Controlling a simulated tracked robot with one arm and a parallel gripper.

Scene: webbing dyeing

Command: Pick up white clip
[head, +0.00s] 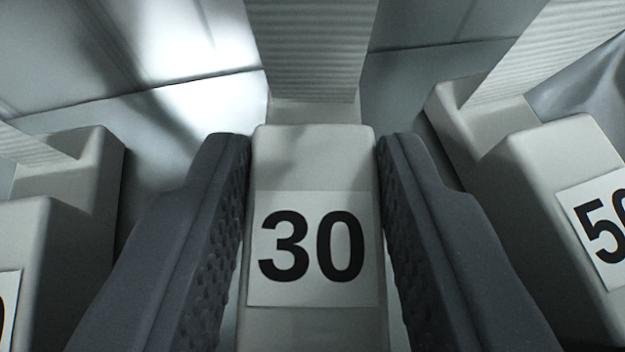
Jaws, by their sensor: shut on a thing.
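A white clip (313,155) labelled "30" stands in the middle of the head view. A strip of ribbed white webbing (312,50) rises from its far end. My gripper (314,145) has its two dark grey textured fingers on either side of this clip and is shut on it. The left finger lies along the clip's left side, the right finger along its right side. The lower end of the clip runs out of the picture at the bottom.
Another white clip (550,155) with webbing, its label partly cut off and starting with "50", is close at the right. A further white clip (75,200) is at the left, its label mostly cut off. Shiny grey metal panels (150,60) lie behind.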

